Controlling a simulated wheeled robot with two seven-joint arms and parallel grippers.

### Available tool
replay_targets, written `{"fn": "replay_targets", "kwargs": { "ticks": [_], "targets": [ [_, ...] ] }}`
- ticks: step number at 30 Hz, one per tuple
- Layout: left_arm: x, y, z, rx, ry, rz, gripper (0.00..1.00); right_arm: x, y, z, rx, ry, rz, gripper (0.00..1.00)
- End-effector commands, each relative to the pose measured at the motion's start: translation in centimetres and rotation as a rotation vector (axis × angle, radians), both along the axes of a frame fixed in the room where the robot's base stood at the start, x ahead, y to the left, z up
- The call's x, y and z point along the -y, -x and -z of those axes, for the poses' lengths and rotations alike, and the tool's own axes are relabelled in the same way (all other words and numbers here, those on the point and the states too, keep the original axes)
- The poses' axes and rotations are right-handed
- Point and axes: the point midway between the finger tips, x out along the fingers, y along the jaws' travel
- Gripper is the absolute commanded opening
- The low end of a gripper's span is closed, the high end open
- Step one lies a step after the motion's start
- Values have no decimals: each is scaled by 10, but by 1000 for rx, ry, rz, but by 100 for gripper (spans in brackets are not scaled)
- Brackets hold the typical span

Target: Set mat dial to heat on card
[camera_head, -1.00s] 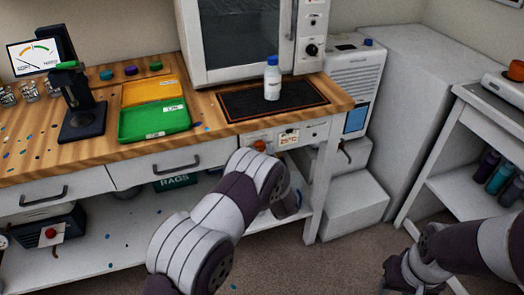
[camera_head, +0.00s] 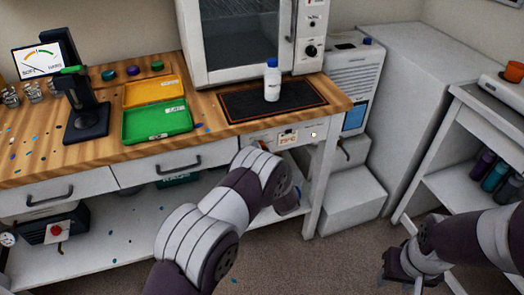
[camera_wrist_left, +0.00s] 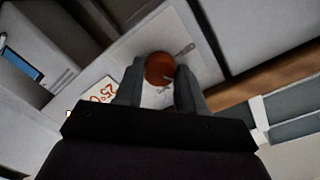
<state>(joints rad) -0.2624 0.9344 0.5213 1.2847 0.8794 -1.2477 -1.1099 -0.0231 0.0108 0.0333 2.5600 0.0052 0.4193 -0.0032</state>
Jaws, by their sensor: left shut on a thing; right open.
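The orange-red dial (camera_wrist_left: 160,68) sits on the white front panel below the bench top. My left gripper (camera_wrist_left: 158,76) is shut on the dial, one finger on each side. In the head view my left arm hides most of that gripper, and only a little of the dial shows. A card (camera_wrist_left: 101,92) beside the dial reads about 25°C in orange; it also shows in the head view (camera_head: 288,137). The black mat (camera_head: 237,107) with an orange border lies on the bench above, carrying a white blue-capped bottle (camera_head: 272,80). My right gripper (camera_head: 402,262) is open, low at the right.
Green (camera_head: 150,124) and yellow (camera_head: 150,91) trays lie left of the mat. A white oven (camera_head: 235,40) stands behind it. A drawer handle (camera_head: 178,165) juts from the bench front.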

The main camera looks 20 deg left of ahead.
Motion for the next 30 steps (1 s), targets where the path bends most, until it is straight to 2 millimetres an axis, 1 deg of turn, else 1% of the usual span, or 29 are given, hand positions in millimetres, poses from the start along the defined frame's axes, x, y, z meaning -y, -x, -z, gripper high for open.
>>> {"fn": "replay_targets", "kwargs": {
  "ticks": [6,19,20,21,22,30],
  "targets": [
    [0,0,0,-23,-33,2,8,0,0,-2,0,0,0,43],
    [0,0,1,-27,-38,1,8,0,0,-2,0,0,0,43],
    [0,0,1,-27,-38,1,45,0,0,-2,0,0,0,43],
    [0,0,1,-27,-38,1,58,0,0,-2,0,0,0,43],
    [0,0,1,-27,-38,1,64,0,0,-2,0,0,0,43],
    [1,1,0,-26,-38,0,64,0,0,-2,0,0,0,43]
  ]
}}
